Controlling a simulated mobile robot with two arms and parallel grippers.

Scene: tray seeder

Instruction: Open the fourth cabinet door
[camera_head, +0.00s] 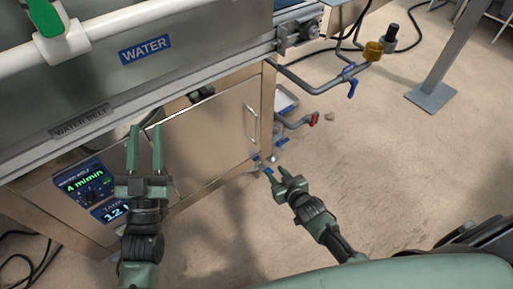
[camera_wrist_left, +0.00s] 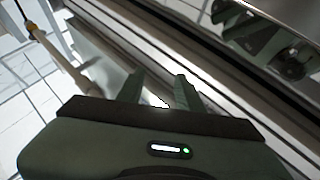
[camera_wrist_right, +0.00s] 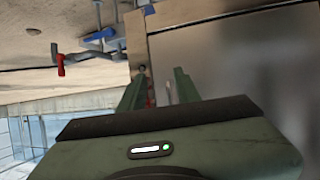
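A flat metal cabinet door (camera_head: 212,135) fills the front of the machine below the water belt in the head view. It looks closed, with a curved bar handle (camera_head: 251,123) near its right edge. My left gripper (camera_head: 146,128) is open and empty, in front of the door's left part and the control panel. My right gripper (camera_head: 275,168) is open, below and right of the handle, apart from it. In the right wrist view, a grey metal panel (camera_wrist_right: 235,70) lies right of the fingers. A small pale piece shows between them; I cannot tell whether it is the handle.
A control panel (camera_head: 85,186) with lit displays sits left of the door. Pipes with a blue-handled valve (camera_head: 351,88) and a red-handled valve (camera_head: 314,119) stick out at the right. A grey post (camera_head: 452,55) stands on the floor. The floor right of my right gripper is mostly clear.

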